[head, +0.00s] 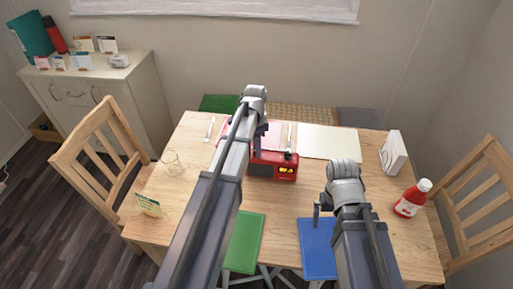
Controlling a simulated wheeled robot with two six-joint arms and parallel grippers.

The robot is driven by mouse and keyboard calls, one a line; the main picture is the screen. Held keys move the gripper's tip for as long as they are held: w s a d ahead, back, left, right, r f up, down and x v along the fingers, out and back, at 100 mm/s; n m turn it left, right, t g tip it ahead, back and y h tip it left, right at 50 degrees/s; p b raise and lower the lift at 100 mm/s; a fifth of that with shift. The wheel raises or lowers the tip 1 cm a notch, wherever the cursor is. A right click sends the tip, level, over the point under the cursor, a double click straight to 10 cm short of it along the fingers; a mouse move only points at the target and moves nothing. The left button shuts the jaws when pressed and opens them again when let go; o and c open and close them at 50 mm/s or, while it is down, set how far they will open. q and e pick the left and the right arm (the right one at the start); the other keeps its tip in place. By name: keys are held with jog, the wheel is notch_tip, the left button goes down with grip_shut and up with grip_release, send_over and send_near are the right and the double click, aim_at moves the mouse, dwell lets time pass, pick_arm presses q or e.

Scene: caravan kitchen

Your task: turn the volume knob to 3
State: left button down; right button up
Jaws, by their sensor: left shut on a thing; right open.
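A red radio (272,166) with a dark front and a lit yellow display stands near the middle of the wooden table. My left gripper (260,140) points down at the radio's top left part and is shut on the volume knob there. The gripper and arm hide the knob, so its pointer and number cannot be read. My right gripper (319,211) is open and empty above the table, to the right of and nearer than the radio.
A ketchup bottle (411,199) and a white box (393,153) stand on the table's right side. A glass (171,162) and a small card (148,205) are on the left. A pale placemat (328,141) lies behind the radio. Chairs flank the table.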

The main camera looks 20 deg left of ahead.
pick_arm(q)
jog(key=m, duration=0.5)
jog(key=shift+m, duration=0.3)
jog(key=m, duration=0.5)
jog(key=shift+d+m+y, duration=0.15)
jog(key=shift+m+y, duration=0.15)
jog(key=shift+m, duration=0.3)
jog(key=c, duration=0.6)
grip_release()
jog(key=shift+o, duration=0.2)
jog(key=r+p, duration=0.7)
jog(key=p, duration=0.1)
jog(key=shift+w+d+r, duration=0.1)
jog(key=shift+w+r, duration=0.15)
jog(key=shift+r, duration=0.15)
